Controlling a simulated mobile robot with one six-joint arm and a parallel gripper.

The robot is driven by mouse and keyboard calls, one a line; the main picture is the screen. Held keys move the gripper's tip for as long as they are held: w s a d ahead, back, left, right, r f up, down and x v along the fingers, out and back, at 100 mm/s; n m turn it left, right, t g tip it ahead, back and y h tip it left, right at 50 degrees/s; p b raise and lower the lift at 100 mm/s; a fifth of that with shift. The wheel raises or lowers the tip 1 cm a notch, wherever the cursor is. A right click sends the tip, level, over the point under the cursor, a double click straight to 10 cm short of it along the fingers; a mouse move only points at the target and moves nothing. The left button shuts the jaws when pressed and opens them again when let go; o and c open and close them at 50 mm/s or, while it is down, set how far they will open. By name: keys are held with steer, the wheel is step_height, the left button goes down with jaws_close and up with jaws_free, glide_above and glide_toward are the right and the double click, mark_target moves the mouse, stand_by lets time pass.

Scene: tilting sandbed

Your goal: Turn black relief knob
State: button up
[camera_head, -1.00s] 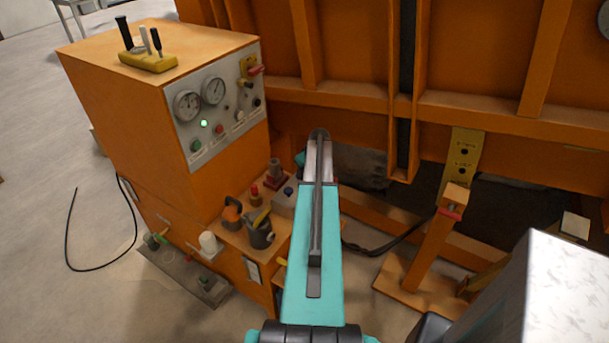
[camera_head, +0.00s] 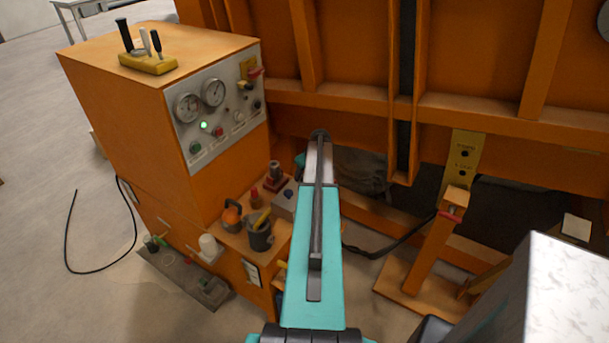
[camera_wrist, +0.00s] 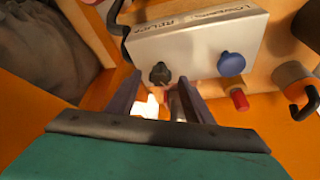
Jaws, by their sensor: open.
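The black knob (camera_wrist: 159,72) shows in the wrist view on the front face of a grey-white box (camera_wrist: 190,45) with lettering that includes "RELIEF". My gripper (camera_wrist: 160,82) is open, with one finger on each side of the knob in the picture. I cannot tell whether the fingers touch it. A blue knob (camera_wrist: 231,63) is to its right on the same box. In the head view the grey box (camera_head: 283,206) stands at the right end of the orange ledge, partly behind my teal arm. The black knob and my fingers are hidden there.
The orange gauge cabinet (camera_head: 130,110) rises to the left.

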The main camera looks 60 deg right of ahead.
steer(key=b+v, duration=0.3)
steer(key=v, duration=1)
steer(key=shift+s+r, duration=0.1)
stand_by(0.4)
